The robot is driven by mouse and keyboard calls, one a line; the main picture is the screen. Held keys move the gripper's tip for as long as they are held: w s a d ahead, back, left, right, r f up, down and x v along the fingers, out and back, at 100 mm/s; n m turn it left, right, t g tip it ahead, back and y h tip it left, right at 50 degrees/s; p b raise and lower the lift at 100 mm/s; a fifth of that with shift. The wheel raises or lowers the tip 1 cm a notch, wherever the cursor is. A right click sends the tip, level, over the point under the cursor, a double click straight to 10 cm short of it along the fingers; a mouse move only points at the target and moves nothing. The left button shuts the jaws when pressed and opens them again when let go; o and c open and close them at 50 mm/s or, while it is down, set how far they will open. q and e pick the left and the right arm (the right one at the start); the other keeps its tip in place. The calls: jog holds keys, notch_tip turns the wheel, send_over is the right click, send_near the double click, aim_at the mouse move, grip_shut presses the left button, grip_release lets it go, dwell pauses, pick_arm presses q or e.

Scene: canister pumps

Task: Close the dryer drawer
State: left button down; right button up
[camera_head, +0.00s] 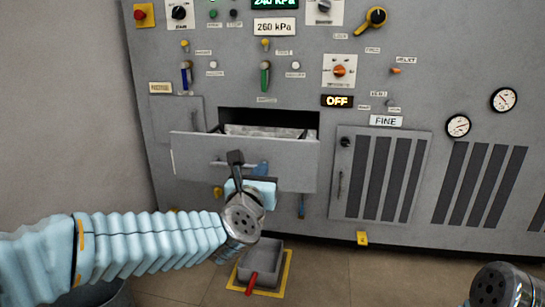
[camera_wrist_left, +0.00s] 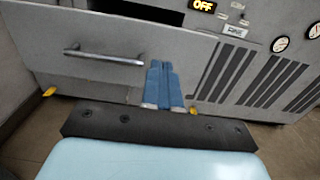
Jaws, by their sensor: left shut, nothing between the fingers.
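The grey dryer drawer (camera_head: 298,165) stands open, pulled out from the machine, with pale, lumpy contents (camera_head: 262,131) showing behind its front. Its metal bar handle (camera_wrist_left: 104,53) is left of my left gripper in the wrist view. My left gripper (camera_head: 262,168) is shut and empty, its blue fingers in front of the drawer face, right of the handle. In the wrist view the fingers (camera_wrist_left: 162,85) lie together against the panel's lower part; I cannot tell if they touch it. Part of my right arm shows at the bottom right, without its gripper.
The grey machine carries switches, labels, two gauges (camera_head: 458,125) and a vented door (camera_head: 382,175) right of the drawer. A grey tray (camera_head: 272,262) with a red handle (camera_head: 252,284) sits on the floor below, inside a yellow outline. The floor right of it is clear.

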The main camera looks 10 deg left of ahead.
aim_at(275, 146)
pick_arm(q)
jog(key=w, duration=0.8)
jog(key=w+p, duration=0.1)
jog(key=w, duration=0.4)
jog(key=shift+d+f, duration=0.1)
jog(key=shift+d, duration=0.15)
pick_arm(e)
jog(key=shift+r, duration=0.65)
